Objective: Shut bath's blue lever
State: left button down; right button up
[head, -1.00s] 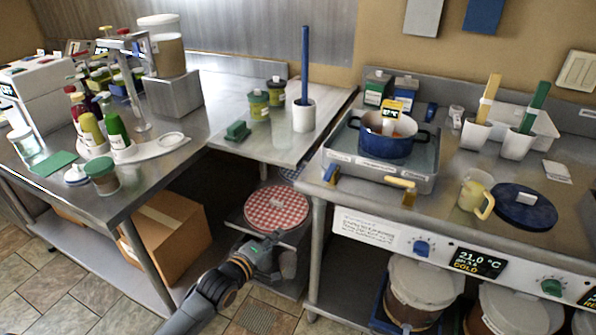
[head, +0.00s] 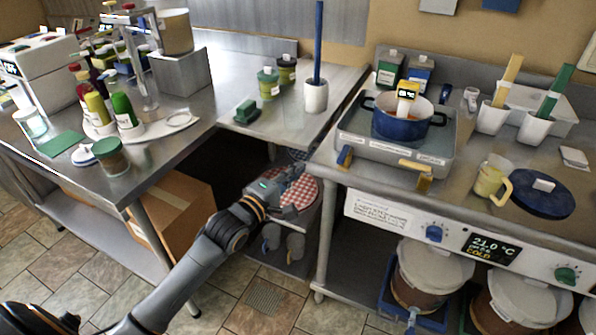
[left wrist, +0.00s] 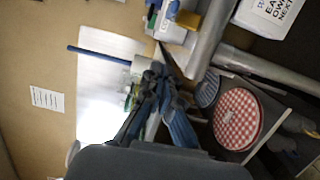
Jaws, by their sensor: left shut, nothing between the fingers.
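The bath (head: 440,170) is a shallow metal tray on the right counter, with a blue pot (head: 402,122) standing in it. My right gripper is not in view.
A red-checked round lid (head: 305,194) is low behind my left gripper. The right counter's front edge (head: 330,172) is close to the gripper's right. A white holder (head: 316,97) with a tall blue handle stands behind. A blue lid (head: 542,194) and a jug (head: 490,180) stand right.

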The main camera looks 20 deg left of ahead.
aim_at(344, 155)
pick_arm(q)
jog(key=w+d+p, duration=0.1)
jog(key=w+d, duration=0.4)
jog(key=w, duration=0.2)
jog(key=shift+d, duration=0.3)
